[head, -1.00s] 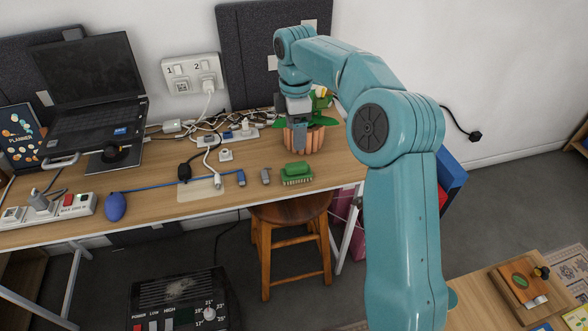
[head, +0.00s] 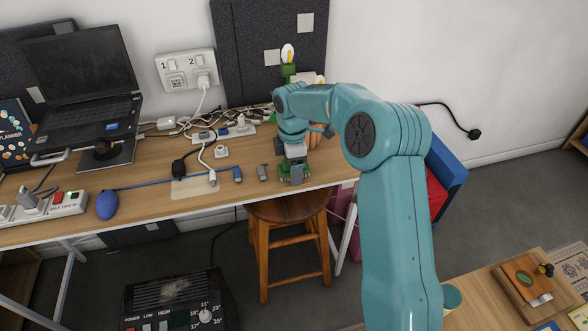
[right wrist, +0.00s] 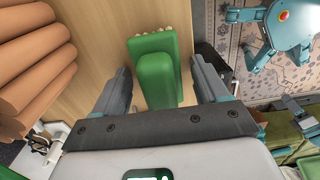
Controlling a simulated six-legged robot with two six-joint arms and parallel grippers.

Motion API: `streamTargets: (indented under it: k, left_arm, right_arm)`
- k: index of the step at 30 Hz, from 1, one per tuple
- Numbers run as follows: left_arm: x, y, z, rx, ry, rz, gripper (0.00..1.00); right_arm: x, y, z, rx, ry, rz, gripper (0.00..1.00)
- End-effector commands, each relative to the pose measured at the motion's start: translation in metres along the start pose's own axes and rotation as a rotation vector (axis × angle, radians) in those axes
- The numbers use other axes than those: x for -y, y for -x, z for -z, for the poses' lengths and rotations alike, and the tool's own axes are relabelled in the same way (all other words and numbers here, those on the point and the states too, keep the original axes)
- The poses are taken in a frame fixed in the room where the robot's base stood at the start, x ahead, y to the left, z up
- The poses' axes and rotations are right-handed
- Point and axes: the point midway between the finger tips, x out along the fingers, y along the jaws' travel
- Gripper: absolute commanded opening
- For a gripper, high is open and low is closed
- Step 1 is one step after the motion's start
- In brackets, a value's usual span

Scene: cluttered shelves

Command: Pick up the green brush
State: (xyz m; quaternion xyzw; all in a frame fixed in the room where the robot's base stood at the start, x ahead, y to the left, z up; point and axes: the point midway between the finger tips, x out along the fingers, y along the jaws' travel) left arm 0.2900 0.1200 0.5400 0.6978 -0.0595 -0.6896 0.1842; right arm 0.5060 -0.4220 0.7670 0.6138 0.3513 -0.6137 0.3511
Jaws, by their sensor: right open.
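The green brush (right wrist: 153,72) lies on the wooden desk near its front edge, with pale bristles at its far end in the right wrist view. In the head view the brush (head: 307,171) is partly hidden behind my right gripper (head: 293,175). In the right wrist view my right gripper (right wrist: 162,75) is open, with one finger to each side of the brush. Gaps show between the fingers and the brush, so it is not clamped. My left gripper is not in view.
In the head view a small grey object (head: 262,172) lies left of the brush, near cables and a power strip (head: 238,131). A wooden stool (head: 287,210) stands below.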

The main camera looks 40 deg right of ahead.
Motion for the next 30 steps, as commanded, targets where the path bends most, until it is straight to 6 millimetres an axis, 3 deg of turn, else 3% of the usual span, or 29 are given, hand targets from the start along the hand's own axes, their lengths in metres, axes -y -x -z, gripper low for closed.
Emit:
streamTargets:
  k: [4, 9, 10, 22, 26, 30]
  left_arm:
    - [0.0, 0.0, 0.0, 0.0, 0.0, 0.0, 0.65]
    - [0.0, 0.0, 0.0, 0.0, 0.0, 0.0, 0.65]
    - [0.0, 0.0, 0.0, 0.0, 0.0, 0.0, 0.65]
    - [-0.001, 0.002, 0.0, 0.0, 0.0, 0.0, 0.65]
    - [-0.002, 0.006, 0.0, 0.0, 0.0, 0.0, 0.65]
    - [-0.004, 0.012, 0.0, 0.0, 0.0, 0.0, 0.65]
  right_arm:
    - [0.0, 0.001, 0.0, 0.0, 0.0, 0.0, 0.73]
    - [0.0, 0.001, 0.0, 0.0, 0.0, 0.0, 0.18]
    - [0.0, 0.001, 0.0, 0.0, 0.0, 0.0, 0.11]
    - [0.0, 0.009, 0.0, 0.0, 0.0, -0.002, 0.11]
    - [-0.001, 0.027, 0.001, -0.001, 0.0, -0.004, 0.11]
    - [-0.001, 0.059, 0.0, -0.001, -0.001, -0.006, 0.11]
